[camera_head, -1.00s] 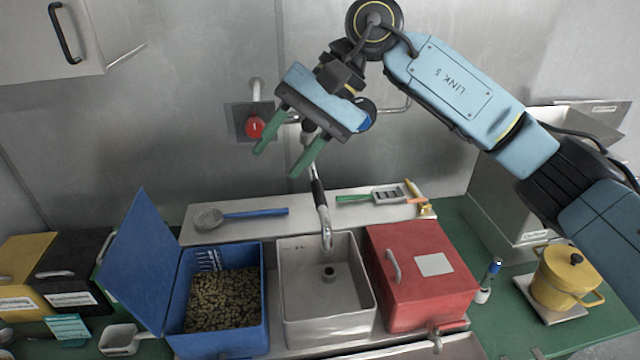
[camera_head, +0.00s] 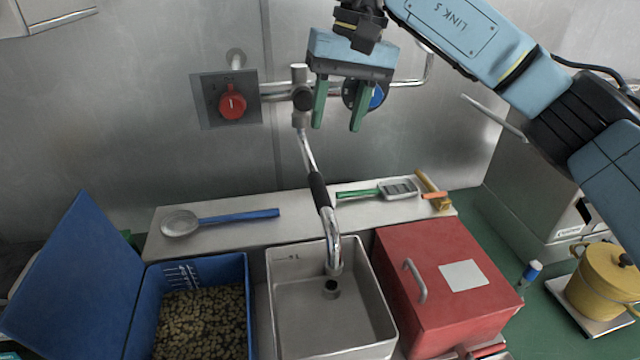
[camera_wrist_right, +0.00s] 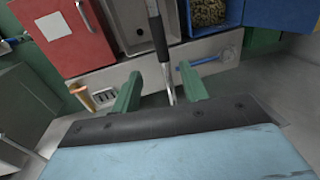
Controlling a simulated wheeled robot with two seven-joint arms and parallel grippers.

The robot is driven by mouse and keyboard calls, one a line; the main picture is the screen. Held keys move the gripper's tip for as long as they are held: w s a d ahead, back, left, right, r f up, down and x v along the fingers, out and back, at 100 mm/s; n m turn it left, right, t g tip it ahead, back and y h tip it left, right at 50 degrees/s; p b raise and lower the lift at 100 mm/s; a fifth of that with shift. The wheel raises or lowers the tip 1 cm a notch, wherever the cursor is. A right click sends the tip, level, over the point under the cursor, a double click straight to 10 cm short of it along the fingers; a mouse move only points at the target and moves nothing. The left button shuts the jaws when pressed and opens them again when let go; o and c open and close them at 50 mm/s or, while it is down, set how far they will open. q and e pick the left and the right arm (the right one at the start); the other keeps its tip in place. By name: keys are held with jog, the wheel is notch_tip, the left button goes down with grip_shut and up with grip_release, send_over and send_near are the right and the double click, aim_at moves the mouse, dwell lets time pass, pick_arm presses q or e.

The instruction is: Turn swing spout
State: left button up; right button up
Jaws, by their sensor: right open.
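The swing spout (camera_head: 312,168) is a chrome pipe with a black grip sleeve (camera_head: 319,190). It comes down from the wall pipework and its end hangs over the grey sink basin (camera_head: 381,329). My right gripper (camera_head: 337,126) is open and empty, its green fingers pointing down, in front of the wall pipes and above the black sleeve in the head view. In the right wrist view the spout's black sleeve (camera_wrist_right: 158,38) shows beyond and between the open fingers (camera_wrist_right: 160,82). Contact with the spout is not visible. My left gripper is not in view.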

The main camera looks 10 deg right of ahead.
aim_at(321, 187)
jog(key=f, duration=0.3)
jog(key=a+f+p, duration=0.1)
jog(key=f, duration=0.3)
jog(key=a+f, duration=0.1)
jog(key=f, duration=0.2)
jog(key=shift+s+a+f, duration=0.1)
jog(key=shift+s+f, duration=0.15)
jog(key=shift+w+a+f+p, duration=0.1)
jog(key=shift+f+p, duration=0.2)
jog(key=shift+f, duration=0.45)
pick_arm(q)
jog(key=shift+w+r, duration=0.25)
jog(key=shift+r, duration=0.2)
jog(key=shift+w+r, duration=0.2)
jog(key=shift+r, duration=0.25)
pick_arm(e)
jog(key=shift+c, duration=0.4)
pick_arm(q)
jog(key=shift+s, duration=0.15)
pick_arm(e)
grip_shut()
